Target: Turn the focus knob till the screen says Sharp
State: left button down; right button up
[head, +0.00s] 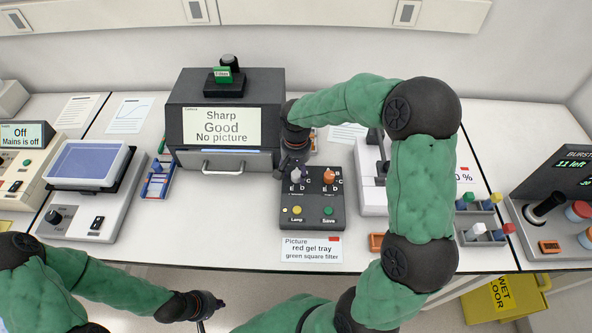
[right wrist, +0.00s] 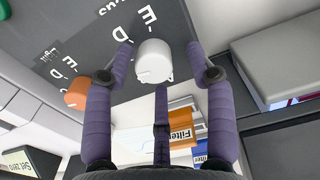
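The grey imager's screen (head: 221,127) reads "Sharp", "Good", "No picture". In front of it stands a dark control box (head: 312,220) with a white knob (head: 297,175), an orange knob (head: 329,177), a yellow Lamp button and a green Save button. My right gripper (head: 291,170) is over the white knob. In the right wrist view its purple fingers (right wrist: 160,70) stand spread around the white knob (right wrist: 153,62), with gaps visible at the sides. The knob labels are partly hidden. My left gripper (head: 218,304) is low, in front of the bench, away from the box; its finger opening is unclear.
A card (head: 311,250) reads "red gel tray, green square filter". A green filter piece (head: 222,74) sits on top of the imager. A blue-topped device (head: 88,163) stands left. Filter pieces (right wrist: 183,138) show below the fingers. My right arm hides part of the bench.

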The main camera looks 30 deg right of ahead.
aim_at(296, 172)
jog(key=shift+s+r, duration=0.1)
notch_tip(296, 172, up, 12)
dwell(0.5)
dwell(0.5)
